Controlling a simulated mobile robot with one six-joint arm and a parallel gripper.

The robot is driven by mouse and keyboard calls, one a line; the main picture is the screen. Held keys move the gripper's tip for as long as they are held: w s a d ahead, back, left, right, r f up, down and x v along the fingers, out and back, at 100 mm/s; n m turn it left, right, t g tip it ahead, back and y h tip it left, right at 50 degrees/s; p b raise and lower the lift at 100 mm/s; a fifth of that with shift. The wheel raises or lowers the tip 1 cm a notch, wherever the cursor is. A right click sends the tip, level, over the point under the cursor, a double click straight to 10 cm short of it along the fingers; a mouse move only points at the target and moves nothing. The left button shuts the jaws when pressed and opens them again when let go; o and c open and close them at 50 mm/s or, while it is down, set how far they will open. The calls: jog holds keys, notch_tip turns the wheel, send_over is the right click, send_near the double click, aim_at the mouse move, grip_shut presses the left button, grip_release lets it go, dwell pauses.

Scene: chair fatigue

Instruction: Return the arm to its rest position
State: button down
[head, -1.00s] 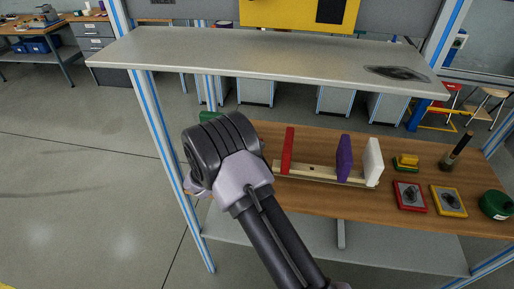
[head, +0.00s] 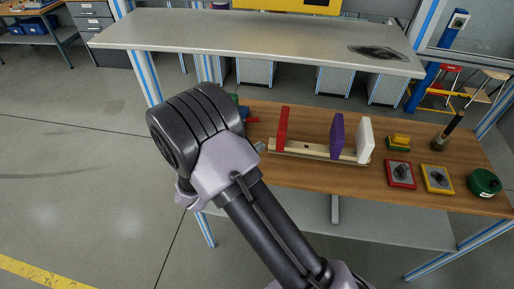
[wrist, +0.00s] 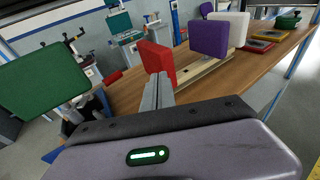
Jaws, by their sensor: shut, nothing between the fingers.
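My arm reaches up across the middle of the head view, its thick dark elbow in front of the workbench's left end. My gripper (wrist: 157,92) shows in the wrist view with its grey fingers together and nothing between them. In the head view the gripper is mostly hidden behind my arm. In the wrist view the fingertips overlap the lower part of a red block (wrist: 157,61); whether they touch it I cannot tell. The red block (head: 283,128) stands upright on a wooden rack with a purple block (head: 337,136) and a white block (head: 365,140).
The wooden workbench (head: 290,175) also holds red and yellow trays (head: 400,174), a green round container (head: 484,183) and a brush-like tool (head: 448,132). A grey shelf (head: 250,38) spans above it. A green panel (wrist: 40,78) is close at left in the wrist view. Open floor lies left.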

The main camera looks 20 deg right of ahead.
jog(key=shift+s+a, duration=0.1)
jog(key=shift+s, duration=0.05)
jog(key=shift+s, duration=0.1)
jog(key=s+d+r+m+g+y+b, duration=0.3)
jog(key=s+d+m+g, duration=0.15)
jog(key=s+m, duration=0.45)
jog(key=s+d+r+m+g+y+b, duration=0.25)
jog(key=s+m+g, duration=0.25)
jog(key=s+m, duration=0.4)
jog(key=s+a+r+m+t+y+b, duration=0.3)
jog(key=s+a+m+t+y+b, duration=0.2)
jog(key=s+a+m+y, duration=0.3)
jog(key=a+m+t+y, duration=0.1)
jog(key=a+m, duration=0.2)
jog(key=shift+a+r, duration=0.2)
